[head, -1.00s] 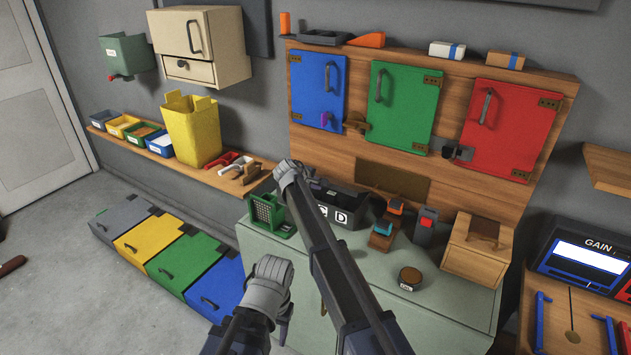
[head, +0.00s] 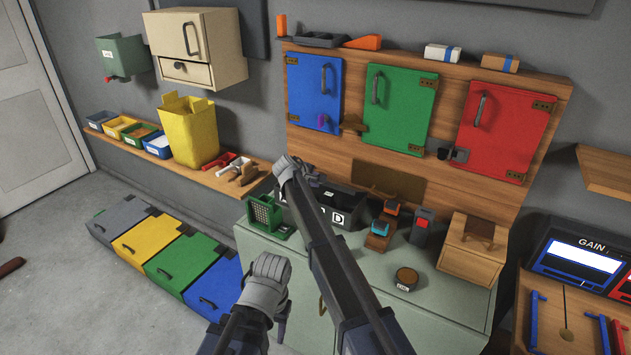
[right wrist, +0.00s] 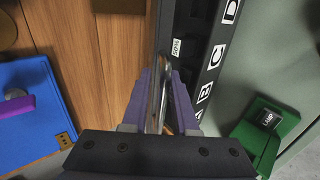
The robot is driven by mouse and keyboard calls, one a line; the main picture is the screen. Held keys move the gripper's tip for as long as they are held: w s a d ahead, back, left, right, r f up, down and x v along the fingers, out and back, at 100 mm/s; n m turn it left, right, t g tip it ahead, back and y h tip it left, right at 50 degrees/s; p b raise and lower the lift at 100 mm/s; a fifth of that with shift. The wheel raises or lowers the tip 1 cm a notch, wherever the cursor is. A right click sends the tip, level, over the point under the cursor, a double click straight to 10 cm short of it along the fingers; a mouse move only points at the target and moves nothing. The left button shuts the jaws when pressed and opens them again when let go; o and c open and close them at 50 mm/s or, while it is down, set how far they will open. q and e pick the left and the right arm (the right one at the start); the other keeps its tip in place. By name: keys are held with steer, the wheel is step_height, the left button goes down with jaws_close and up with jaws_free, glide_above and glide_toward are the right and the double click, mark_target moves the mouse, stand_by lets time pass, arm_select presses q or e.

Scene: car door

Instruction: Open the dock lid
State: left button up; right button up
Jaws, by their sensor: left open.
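The dock is a dark box on the green-grey cabinet, marked with white letters; its right part (head: 352,207) shows in the head view behind my right arm. In the right wrist view the dock's dark face (right wrist: 196,52) runs up the middle with the letters A to D. My right gripper's purple fingers (right wrist: 162,82) are close together beside the dock, with a thin shiny bar between them; whether they grip it is unclear. Its fingertips are hidden in the head view. My left gripper (head: 281,310) is open and empty, low in front of the cabinet.
A green slotted holder (head: 266,216) stands left of the dock. To the right are a small wooden stand (head: 379,240), a round brown tin (head: 406,278) and a wooden box (head: 469,258). Blue, green and red doors (head: 401,105) are on the panel behind.

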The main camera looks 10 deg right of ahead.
steer(key=shift+o, duration=1.3)
steer(key=p+v, duration=0.5)
steer(key=v, duration=0.3)
steer(key=shift+f, duration=0.1)
